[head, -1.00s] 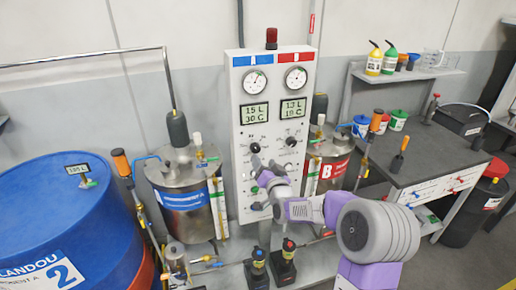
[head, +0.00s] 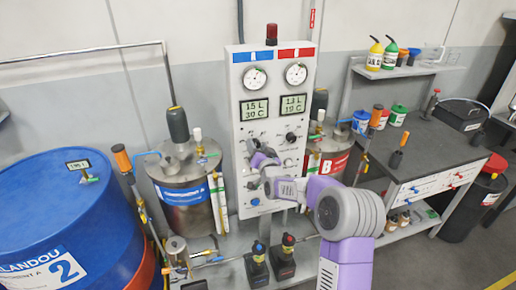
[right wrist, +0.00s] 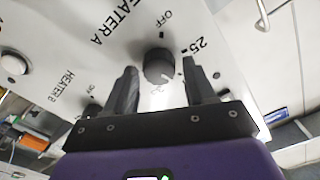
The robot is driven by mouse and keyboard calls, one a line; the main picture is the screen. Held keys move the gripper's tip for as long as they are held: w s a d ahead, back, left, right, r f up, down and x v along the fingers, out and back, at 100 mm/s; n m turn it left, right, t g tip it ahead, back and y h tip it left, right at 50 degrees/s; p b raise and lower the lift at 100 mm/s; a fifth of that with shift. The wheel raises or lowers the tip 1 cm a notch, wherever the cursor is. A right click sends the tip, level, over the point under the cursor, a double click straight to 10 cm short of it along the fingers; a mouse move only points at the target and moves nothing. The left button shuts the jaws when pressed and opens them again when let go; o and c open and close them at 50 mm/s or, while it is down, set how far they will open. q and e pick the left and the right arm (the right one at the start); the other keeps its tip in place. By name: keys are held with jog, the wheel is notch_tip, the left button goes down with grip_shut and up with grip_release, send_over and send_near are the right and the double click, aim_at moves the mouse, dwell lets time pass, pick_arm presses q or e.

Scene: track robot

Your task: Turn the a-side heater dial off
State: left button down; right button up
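The a-side heater dial (right wrist: 158,66) is a round black knob on the white control panel, in the right wrist view. "HEATER A", "OFF" and "25" are printed around it. A pale mark shows at its lower right edge, away from "OFF". My right gripper (right wrist: 160,82) is open, one finger on each side of the dial; I cannot tell whether they touch it. In the head view my right gripper (head: 254,150) is at the panel (head: 240,200) and covers the dial. My left gripper is not in view.
The heater B dial (head: 290,137) is close by on the right of the panel. Metal tanks stand on either side, A (head: 185,190) on the left and B (head: 328,160) on the right. A blue barrel (head: 60,210) is at the left. A dark workbench (head: 430,150) is at the right.

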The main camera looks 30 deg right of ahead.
jog(key=c, duration=0.8)
jog(key=shift+a+f+n+b, duration=0.15)
jog(key=shift+n+b, duration=3.8)
jog(key=shift+n, duration=2.05)
jog(key=shift+a+r+n+b, duration=0.1)
jog(key=shift+n+b, duration=3.85)
jog(key=shift+n, duration=2.05)
jog(key=o, duration=1)
jog(key=shift+f, duration=0.1)
